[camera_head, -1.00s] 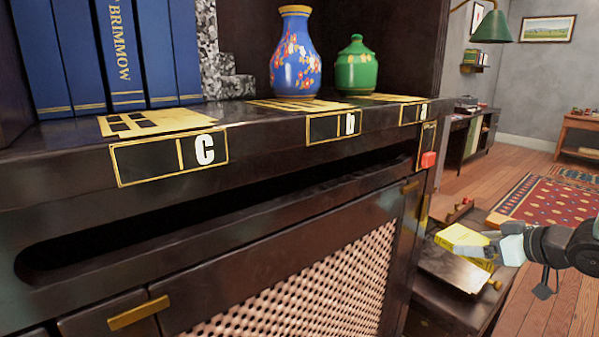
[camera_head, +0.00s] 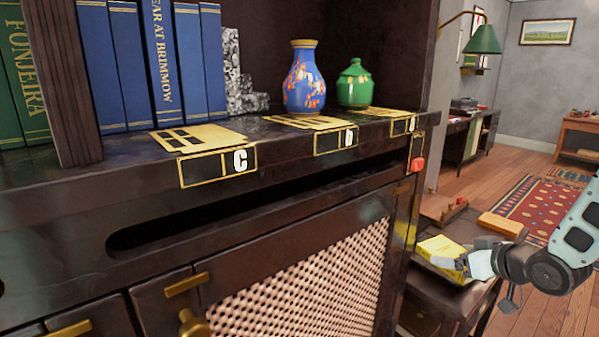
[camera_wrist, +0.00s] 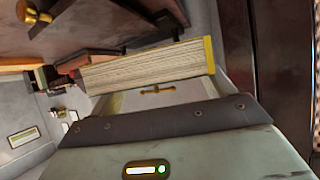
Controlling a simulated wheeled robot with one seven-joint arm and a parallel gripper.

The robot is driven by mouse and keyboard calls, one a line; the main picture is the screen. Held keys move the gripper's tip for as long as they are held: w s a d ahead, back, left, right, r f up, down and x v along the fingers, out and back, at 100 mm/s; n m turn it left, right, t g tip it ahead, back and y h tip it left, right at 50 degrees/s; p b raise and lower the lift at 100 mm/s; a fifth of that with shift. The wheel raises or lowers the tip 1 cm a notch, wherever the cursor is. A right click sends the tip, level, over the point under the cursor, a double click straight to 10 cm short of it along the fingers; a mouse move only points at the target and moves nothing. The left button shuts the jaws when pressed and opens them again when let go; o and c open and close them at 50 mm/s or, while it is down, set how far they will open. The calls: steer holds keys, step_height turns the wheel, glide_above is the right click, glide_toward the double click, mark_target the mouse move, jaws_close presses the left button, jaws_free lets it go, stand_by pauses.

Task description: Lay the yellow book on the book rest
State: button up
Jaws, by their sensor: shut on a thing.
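The yellow book (camera_head: 438,252) is at the lower right of the head view, beside the cabinet's far end. My gripper (camera_head: 474,264) is shut on its right end. In the wrist view the book (camera_wrist: 150,66) shows its pale page edges, with a strip of yellow cover at the right; the fingertips are not clear there. Under and behind the book is a dark wooden stand (camera_head: 455,292). I cannot clearly pick out the book rest, nor tell whether the book touches the stand.
The dark cabinet (camera_head: 230,262) fills the left and middle. A blue vase (camera_head: 304,80) and a green jar (camera_head: 355,84) stand on its shelf, with blue books (camera_head: 130,70) to their left. An orange block (camera_head: 503,224) lies behind my gripper. Open floor and a rug (camera_head: 560,205) lie beyond.

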steer(key=a+f+m+p, duration=0.1)
steer(key=a+f+h+p, duration=0.1)
steer(key=a+p, duration=0.1)
steer(key=shift+f+m+h, duration=0.2)
steer(key=shift+m+h, duration=0.1)
steer(key=shift+m, duration=0.1)
steer(key=shift+s+a+f+m+t+h+p, duration=0.15)
steer(key=shift+s+f+m+h+p, duration=0.35)
steer(key=shift+f, duration=0.35)
steer(key=shift+s+d+f+m+t+h+p, duration=0.1)
steer(key=shift+s+f+m+h+p, duration=0.2)
steer(key=shift+s+f+h+p, duration=0.4)
steer(key=shift+s+a+f+m+t+h+p, duration=0.15)
steer(key=shift+s+f+m+p, duration=0.3)
steer(key=shift+f, duration=0.5)
steer(key=shift+w, duration=0.1)
